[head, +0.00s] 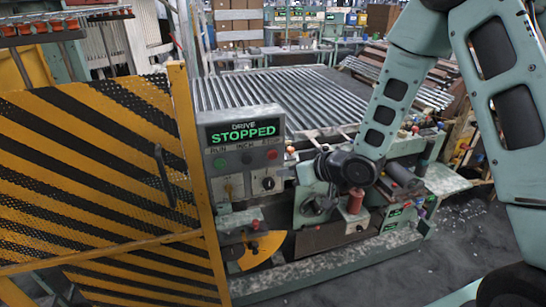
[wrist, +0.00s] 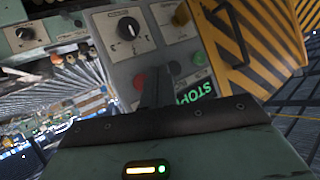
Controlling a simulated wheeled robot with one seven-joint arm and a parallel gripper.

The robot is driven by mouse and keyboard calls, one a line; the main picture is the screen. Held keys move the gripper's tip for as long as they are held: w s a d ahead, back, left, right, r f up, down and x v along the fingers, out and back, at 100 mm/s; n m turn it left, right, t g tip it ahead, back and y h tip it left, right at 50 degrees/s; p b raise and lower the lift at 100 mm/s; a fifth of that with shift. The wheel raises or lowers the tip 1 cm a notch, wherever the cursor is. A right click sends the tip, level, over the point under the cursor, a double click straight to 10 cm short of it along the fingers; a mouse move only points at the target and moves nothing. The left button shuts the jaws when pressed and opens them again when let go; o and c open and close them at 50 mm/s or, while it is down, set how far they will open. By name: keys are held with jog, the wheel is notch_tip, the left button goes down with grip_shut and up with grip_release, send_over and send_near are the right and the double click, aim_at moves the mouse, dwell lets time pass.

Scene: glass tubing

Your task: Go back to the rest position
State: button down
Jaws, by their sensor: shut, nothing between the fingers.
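My gripper (head: 290,173) is at the right side of a grey control panel (head: 214,140). In the wrist view its dark fingers (wrist: 156,76) are together with nothing between them. They appear in front of the panel's button row; I cannot tell whether they touch it. The panel's display (head: 243,130) reads "DRIVE STOPPED" in green. Below it are a green button (head: 219,162), a dark button (head: 246,158) and a red button (head: 272,154). A rotary knob (head: 268,183) sits lower down and shows large in the wrist view (wrist: 128,28).
A yellow-and-black striped gate (head: 85,175) with a dark handle (head: 164,175) stands left of the panel. A roller bed (head: 280,95) runs behind it.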

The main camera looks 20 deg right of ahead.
dwell(0.5)
jog(key=s+a+n+g+h+b, duration=0.1)
jog(key=s+a+g+h+b, duration=0.1)
jog(key=s, duration=0.8)
jog(key=s+a+f+n+g+h+b, duration=0.1)
jog(key=s+g+b, duration=0.3)
jog(key=s, duration=0.7)
jog(key=s+a+n+g+h+b, duration=0.1)
jog(key=s+a+g+h+b, duration=0.2)
jog(key=s, duration=0.7)
jog(key=shift+s+a+f+g+h+b, duration=0.25)
jog(key=shift+a+f+g+h+b, duration=0.15)
jog(key=shift+a+h+b, duration=0.15)
jog(key=shift+w, duration=0.1)
